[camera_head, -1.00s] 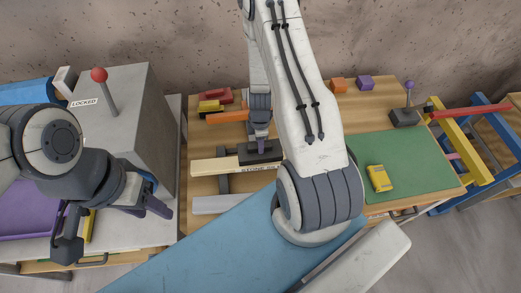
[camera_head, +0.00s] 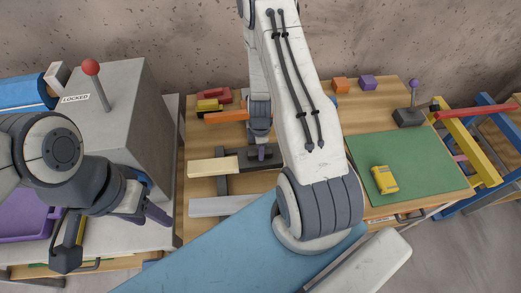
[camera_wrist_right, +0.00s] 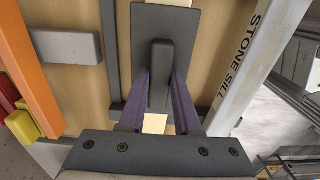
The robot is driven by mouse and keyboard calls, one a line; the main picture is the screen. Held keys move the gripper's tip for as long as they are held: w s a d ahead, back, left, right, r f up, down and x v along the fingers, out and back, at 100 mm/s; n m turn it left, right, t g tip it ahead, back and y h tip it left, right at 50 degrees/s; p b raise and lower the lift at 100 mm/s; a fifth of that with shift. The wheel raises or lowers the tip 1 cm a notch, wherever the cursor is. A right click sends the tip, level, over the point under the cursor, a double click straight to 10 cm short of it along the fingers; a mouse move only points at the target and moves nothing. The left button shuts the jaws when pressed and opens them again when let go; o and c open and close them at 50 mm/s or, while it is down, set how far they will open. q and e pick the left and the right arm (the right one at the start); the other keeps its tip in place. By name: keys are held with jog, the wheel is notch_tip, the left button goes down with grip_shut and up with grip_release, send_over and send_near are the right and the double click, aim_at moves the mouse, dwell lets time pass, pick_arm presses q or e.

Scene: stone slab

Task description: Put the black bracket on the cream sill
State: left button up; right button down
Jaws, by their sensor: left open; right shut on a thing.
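The black bracket (camera_head: 268,161) is a dark flat plate with an upright block; it also shows in the right wrist view (camera_wrist_right: 178,22). My right gripper (camera_head: 261,149) is shut on the block, with its purple fingers (camera_wrist_right: 160,82) on either side. The cream sill (camera_head: 212,167) is a pale bar on the bench. The bracket is over its right part and hides it there. A cream strip shows below the bracket in the wrist view (camera_wrist_right: 155,124). I cannot tell whether bracket and sill touch. My left gripper (camera_head: 112,228) is open and empty at the left.
A grey sill (camera_head: 215,207) lies in front of the cream one. Red, yellow and orange blocks (camera_head: 225,116) lie behind. A green mat (camera_head: 405,160) with a yellow item (camera_head: 384,180) is to the right. A grey box with a red-knobbed lever (camera_head: 98,88) stands left.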

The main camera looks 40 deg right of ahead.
jog(key=c, duration=0.6)
grip_release()
jog(key=shift+r, duration=0.15)
jog(key=shift+r+p, duration=3)
jog(key=shift+r, duration=3.5)
jog(key=s+a+r+m, duration=0.2)
jog(key=a+r, duration=1.2)
jog(key=a, duration=0.2)
jog(key=s+a+r+m, duration=0.1)
jog(key=s+a+r, duration=0.2)
jog(key=s, duration=0.2)
jog(key=s+a+r+m, duration=0.1)
jog(key=s+a+r, duration=0.1)
jog(key=s, duration=0.3)
jog(key=s+a+r+m+y, duration=0.1)
jog(key=s+a+r, duration=0.2)
jog(key=s+r, duration=0.1)
jog(key=shift+s+a+r+m, duration=0.25)
jog(key=shift+s+a+m, duration=0.1)
jog(key=shift+s, duration=0.2)
